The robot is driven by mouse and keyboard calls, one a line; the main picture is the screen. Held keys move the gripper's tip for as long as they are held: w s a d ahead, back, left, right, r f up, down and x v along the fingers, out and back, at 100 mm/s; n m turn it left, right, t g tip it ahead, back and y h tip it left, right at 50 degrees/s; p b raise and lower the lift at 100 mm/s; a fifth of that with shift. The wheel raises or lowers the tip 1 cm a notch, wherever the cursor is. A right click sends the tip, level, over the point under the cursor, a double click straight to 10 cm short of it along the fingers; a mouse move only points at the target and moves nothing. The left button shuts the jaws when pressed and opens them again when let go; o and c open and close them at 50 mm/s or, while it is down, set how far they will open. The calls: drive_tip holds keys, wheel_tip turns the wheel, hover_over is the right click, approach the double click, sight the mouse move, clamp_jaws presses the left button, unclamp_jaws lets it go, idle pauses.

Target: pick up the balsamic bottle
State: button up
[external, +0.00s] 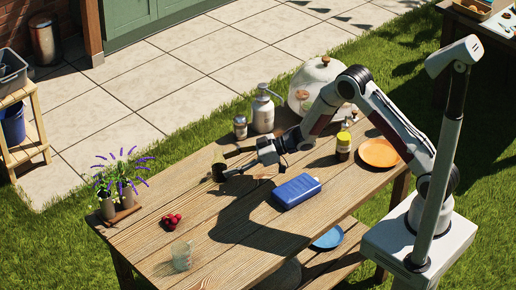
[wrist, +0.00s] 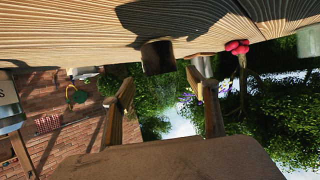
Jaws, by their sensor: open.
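A small dark bottle with a yellow label (external: 343,146), which looks like the balsamic bottle, stands upright on the wooden table (external: 245,225), left of the orange plate. It lies behind my gripper's pointing direction, near my forearm, and I cannot make it out in the wrist view. My gripper (external: 227,163) is low over the table, pointing left, its fingers spread and empty. In the wrist view, my gripper (wrist: 160,82) has a gap between its fingers, with a short dark block-like object (wrist: 157,57) just beyond them.
The dark object (external: 218,172) stands by my fingertips. A blue box (external: 297,191) lies nearer the front. A metal pump bottle (external: 263,112), a shaker (external: 240,128) and a glass dome (external: 318,78) line the back. Red berries (external: 171,220), a glass (external: 181,257) and the orange plate (external: 379,153) are also here.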

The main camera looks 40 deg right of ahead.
sight(219, 168)
drive_tip(key=shift+x, duration=2.25)
drive_tip(key=shift+s+f, duration=0.15)
drive_tip(key=c, duration=1.4)
